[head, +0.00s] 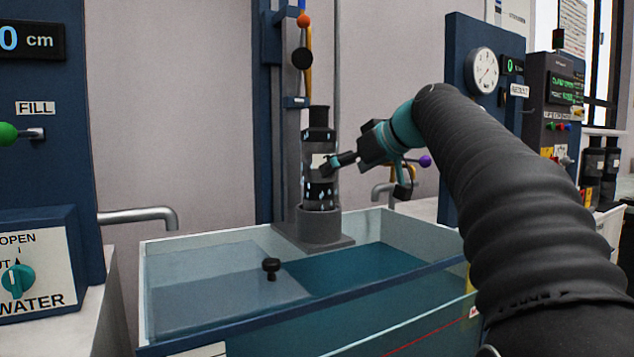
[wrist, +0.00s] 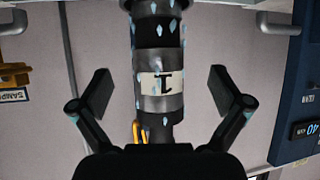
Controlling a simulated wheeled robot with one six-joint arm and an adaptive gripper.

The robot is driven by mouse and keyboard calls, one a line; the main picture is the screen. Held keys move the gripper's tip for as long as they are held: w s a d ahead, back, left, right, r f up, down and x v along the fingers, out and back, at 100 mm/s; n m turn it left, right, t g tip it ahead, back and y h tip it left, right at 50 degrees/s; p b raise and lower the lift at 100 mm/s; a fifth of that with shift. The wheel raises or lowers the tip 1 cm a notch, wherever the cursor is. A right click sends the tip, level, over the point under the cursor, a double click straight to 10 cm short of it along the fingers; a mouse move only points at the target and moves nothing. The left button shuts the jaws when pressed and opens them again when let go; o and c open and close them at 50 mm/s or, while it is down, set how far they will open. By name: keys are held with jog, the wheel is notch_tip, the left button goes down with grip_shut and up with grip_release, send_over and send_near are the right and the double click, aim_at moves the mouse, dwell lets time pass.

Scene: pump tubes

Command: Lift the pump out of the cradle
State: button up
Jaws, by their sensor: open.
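My gripper (head: 332,163) comes from the right at about the label's height. In the wrist view, the gripper (wrist: 160,80) is open, with one finger on each side of the pump (wrist: 158,98). Gaps show between the fingers and the tube. The label, with a dark mark, lies between the fingertips. The pump's lower end in the cradle is hidden.
The glass-walled tank (head: 180,338) holds water and a black knob (head: 271,268). A blue column (head: 268,110) rises behind the pump. A metal spout (head: 140,215) juts in at left. A gauge panel (head: 484,70) stands behind my arm.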

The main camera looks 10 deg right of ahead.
aim_at(318, 183)
jog(key=x, duration=0.9)
jog(key=shift+w+f+p, duration=0.2)
jog(key=shift+w+p, duration=0.15)
jog(key=shift+p, duration=0.05)
jog(key=c, duration=1.4)
jog(key=shift+r, duration=0.3)
jog(key=c, duration=0.3)
jog(key=shift+c, duration=0.2)
